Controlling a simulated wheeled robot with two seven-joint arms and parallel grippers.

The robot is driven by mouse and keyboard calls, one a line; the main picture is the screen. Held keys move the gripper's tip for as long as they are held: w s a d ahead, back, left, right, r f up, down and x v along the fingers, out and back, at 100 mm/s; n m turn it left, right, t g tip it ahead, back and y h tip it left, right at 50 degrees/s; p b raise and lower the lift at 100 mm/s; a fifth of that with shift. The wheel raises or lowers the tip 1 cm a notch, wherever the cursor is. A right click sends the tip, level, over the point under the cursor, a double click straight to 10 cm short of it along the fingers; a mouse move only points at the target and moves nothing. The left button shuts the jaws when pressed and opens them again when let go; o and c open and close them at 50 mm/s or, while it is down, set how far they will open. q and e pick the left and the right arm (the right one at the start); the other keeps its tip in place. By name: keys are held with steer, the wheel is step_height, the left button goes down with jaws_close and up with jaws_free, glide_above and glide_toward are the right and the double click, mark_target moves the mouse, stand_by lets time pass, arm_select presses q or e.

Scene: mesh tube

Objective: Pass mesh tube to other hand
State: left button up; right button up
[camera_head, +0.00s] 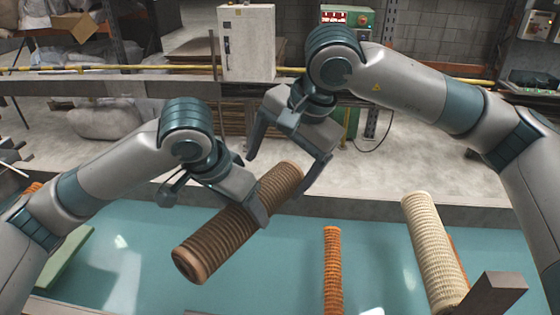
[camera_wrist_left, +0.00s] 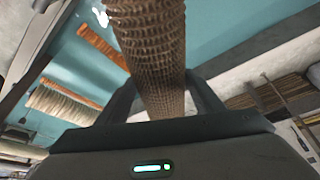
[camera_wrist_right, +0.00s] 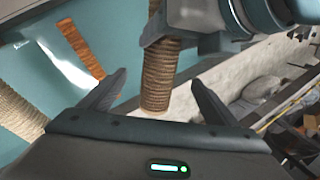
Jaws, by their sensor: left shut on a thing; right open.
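The brown ribbed mesh tube (camera_head: 215,240) is held tilted above the teal table, its upper end pointing up and right. My left gripper (camera_head: 255,205) is shut on it around its middle; the tube also runs between the fingers in the left wrist view (camera_wrist_left: 155,50). My right gripper (camera_head: 285,165) is open, with its fingers on either side of the tube's upper end. In the right wrist view that end of the tube (camera_wrist_right: 158,85) shows between the open fingers (camera_wrist_right: 155,95), and I cannot tell whether they touch it.
A thin orange tube (camera_head: 333,270) and a thick cream tube (camera_head: 435,250) lie on the teal table (camera_head: 380,275) to the right. A dark block (camera_head: 495,295) is at the lower right. A green board (camera_head: 65,258) lies at the left. The table's middle is clear.

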mark_target(265, 191)
steer(key=x, duration=1)
steer(key=c, duration=1.3)
arm_select(q)
steer(key=o, duration=1.5)
steer(key=shift+c, duration=0.2)
arm_select(e)
steer(key=shift+c, duration=0.8)
arm_select(q)
steer(key=shift+r, duration=0.1)
steer(key=v, duration=1.2)
steer(key=shift+w, duration=0.1)
